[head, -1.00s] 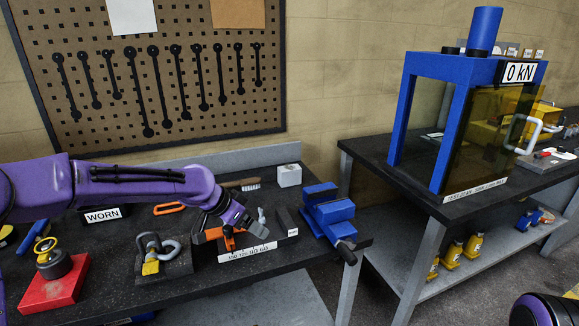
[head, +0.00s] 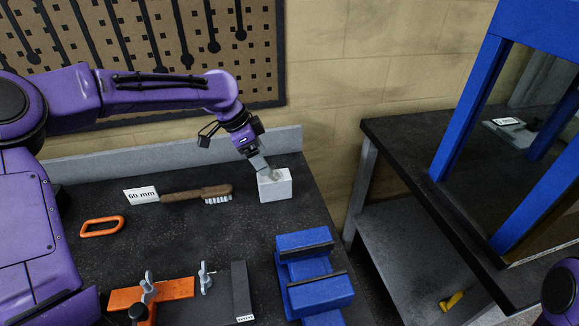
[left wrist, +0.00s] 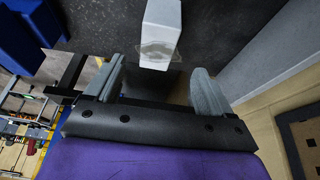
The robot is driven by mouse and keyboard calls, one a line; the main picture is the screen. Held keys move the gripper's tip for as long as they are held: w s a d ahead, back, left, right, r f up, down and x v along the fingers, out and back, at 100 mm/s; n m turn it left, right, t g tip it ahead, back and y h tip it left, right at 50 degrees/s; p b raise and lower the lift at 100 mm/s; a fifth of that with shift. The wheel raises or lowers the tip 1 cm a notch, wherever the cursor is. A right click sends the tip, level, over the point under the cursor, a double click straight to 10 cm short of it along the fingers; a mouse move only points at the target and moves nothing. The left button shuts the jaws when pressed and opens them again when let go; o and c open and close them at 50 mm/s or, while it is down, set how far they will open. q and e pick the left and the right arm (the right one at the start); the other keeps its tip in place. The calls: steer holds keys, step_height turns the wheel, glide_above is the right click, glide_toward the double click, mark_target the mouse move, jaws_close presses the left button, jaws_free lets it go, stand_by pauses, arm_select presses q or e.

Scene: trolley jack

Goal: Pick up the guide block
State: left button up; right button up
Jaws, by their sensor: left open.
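A pale grey-white block (head: 275,188), which I take as the guide block, stands on the dark bench near the back ledge. My left gripper (head: 262,165) is over it, with a finger overlapping its top edge in the head view. In the left wrist view the block (left wrist: 160,28) lies ahead, in line with the gap between the two spread grey fingers of the gripper (left wrist: 158,70). The fingers are open with nothing clamped between them. Whether they touch the block is unclear. My right gripper is out of view.
A wooden-handled brush (head: 198,194) lies left of the block, beside a "60 mm" label (head: 141,195). A blue vise (head: 312,275) stands in front of it. An orange clamp (head: 160,292) and dark bar (head: 241,290) sit nearer. A wall ledge (head: 170,155) runs behind.

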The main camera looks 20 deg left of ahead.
mark_target(272, 176)
arm_select(q)
steer(key=x, duration=0.3)
steer(key=shift+s+f, duration=0.3)
steer(key=shift+s+d+f, duration=0.15)
steer(key=shift+d+f, duration=0.05)
steer(key=shift+f, duration=0.05)
steer(key=p+x, duration=0.1)
steer(key=x, duration=0.2)
steer(key=w+p+x, duration=0.1)
steer(key=x, duration=0.2)
steer(key=shift+a+r, duration=0.1)
steer(key=shift+s, duration=0.25)
steer(key=c, duration=1.5)
jaws_close()
